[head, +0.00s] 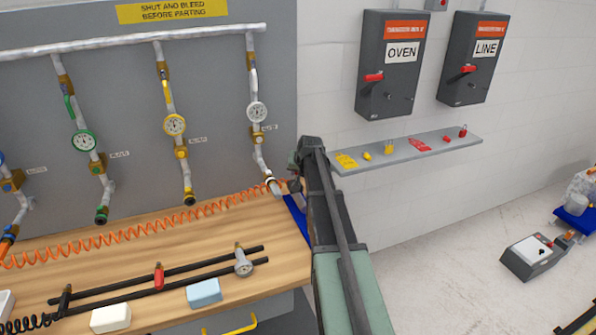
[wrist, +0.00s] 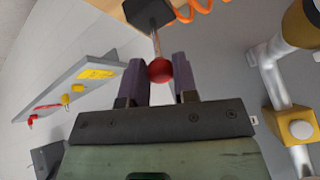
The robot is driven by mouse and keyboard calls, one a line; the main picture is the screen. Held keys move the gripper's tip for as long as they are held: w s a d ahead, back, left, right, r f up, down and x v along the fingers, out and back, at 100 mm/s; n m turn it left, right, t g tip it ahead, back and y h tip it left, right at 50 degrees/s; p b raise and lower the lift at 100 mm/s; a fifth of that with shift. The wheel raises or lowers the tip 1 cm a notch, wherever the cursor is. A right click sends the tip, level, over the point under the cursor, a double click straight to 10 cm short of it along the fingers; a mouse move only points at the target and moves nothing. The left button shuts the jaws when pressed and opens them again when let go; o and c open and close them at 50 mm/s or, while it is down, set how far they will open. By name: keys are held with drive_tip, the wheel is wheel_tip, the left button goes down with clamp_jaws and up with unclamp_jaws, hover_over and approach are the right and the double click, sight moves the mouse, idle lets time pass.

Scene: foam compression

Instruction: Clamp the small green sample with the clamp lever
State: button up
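A red ball knob (wrist: 159,70) on a thin metal lever rod (wrist: 156,43) shows in the wrist view. The rod runs up to a dark mount (wrist: 148,13) at the wooden bench edge. My gripper (wrist: 160,68) has one finger on each side of the knob, near the fingertips. The gap between the fingers matches the knob's width, and the fingers appear to touch it. In the head view my arm hides the gripper, knob and lever. I make out no green sample in either view.
The wooden bench (head: 150,262) holds a pale blue block (head: 204,293), a white block (head: 110,318) and dark rails (head: 170,284) with a red part. An orange coiled hose (head: 130,230) crosses its back. Pipes with gauges (head: 174,125) stand behind. A grey shelf (head: 405,153) is on the right wall.

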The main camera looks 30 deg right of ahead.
drive_tip(key=o, duration=0.4)
drive_tip(key=shift+o, duration=0.2)
drive_tip(key=p+v, duration=0.9)
drive_tip(key=v, duration=0.1)
drive_tip(key=shift+s+r, duration=0.3)
drive_tip(key=shift+a, duration=0.1)
